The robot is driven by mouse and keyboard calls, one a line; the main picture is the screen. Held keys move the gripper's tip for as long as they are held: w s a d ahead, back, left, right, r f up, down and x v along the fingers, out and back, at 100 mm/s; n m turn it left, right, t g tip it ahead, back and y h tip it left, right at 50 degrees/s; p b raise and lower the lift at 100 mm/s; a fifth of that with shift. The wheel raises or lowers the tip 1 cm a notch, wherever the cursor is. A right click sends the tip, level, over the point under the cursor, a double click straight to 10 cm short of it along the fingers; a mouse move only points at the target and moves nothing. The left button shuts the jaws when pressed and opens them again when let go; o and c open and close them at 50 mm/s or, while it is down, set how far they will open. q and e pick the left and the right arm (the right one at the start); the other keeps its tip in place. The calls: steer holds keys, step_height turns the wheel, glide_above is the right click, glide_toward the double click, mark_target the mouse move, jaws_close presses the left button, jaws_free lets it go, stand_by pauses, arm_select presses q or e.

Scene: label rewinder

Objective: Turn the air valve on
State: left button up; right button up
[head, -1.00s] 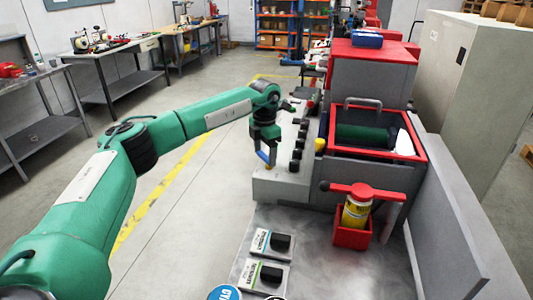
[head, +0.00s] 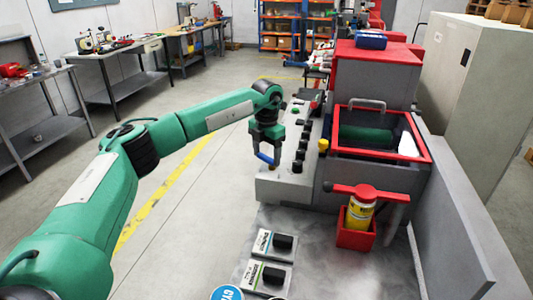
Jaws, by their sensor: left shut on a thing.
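A small blue handle (head: 264,158), which looks like the air valve's lever, sits at the left front end of the grey machine (head: 285,187). It lies slanted, its right end lower in the picture. My left gripper (head: 268,152) points down over it and is shut on it. The fingers hide part of the handle, and the valve body behind it cannot be made out. My right gripper is not in view.
A row of black knobs (head: 303,155) and a yellow knob (head: 323,145) are just right of the gripper. A red holder (head: 355,238) with a yellow can stands on the metal top, near two black-knobbed boxes (head: 270,258). The floor to the left is clear.

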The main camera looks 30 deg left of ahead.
mark_target(266, 157)
arm_select(q)
steer(key=o, duration=1)
step_height(266, 157, up, 14)
steer(key=b, duration=0.3)
steer(key=shift+f, duration=0.1)
